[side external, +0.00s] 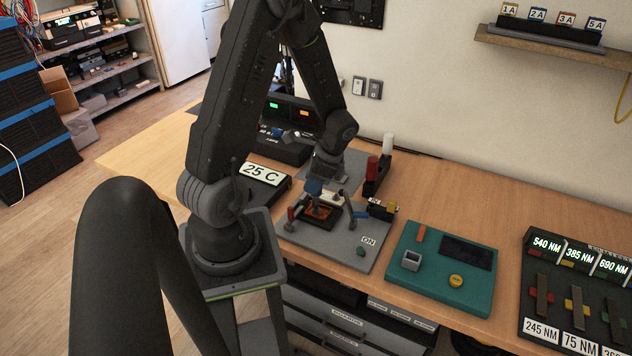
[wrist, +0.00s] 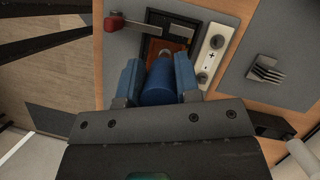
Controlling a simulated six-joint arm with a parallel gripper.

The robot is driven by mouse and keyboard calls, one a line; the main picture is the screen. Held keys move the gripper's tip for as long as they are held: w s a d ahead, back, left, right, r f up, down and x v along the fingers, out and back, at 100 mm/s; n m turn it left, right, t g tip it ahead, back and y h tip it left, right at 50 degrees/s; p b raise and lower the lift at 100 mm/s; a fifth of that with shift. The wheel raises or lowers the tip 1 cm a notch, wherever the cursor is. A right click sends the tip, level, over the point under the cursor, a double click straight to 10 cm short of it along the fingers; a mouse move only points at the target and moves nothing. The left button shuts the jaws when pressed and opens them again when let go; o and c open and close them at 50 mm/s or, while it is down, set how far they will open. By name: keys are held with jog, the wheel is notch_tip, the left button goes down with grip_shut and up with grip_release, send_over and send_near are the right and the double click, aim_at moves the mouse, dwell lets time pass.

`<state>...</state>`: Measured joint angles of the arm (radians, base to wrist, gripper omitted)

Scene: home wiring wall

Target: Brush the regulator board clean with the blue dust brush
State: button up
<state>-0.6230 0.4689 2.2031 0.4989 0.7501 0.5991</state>
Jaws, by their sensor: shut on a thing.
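My gripper (wrist: 157,78) is shut on the blue dust brush (wrist: 158,88), a blue cylinder between the two blue jaws in the wrist view. The regulator board is an orange-brown panel (wrist: 176,48) in a dark frame, just beyond the brush in that view.
Clamp-like posts with a red knob (wrist: 118,23) stand beside the board. A pale block with a plus sign (wrist: 213,52) lies along its other side. A teal tray (side external: 440,268) and a panel of lit NM displays (side external: 580,290) stand to the right. A "25 C" display (side external: 262,174) is to the left.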

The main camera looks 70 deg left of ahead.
jog(key=shift+w+d, duration=0.1)
dwell(0.3)
jog(key=shift+w+d+f, duration=0.1)
jog(key=shift+w+d, duration=0.45)
jog(key=shift+s, duration=0.1)
jog(key=shift+s+a, duration=0.55)
jog(key=shift+a, duration=0.1)
jog(key=shift+r, duration=0.2)
jog(key=shift+r, duration=3.9)
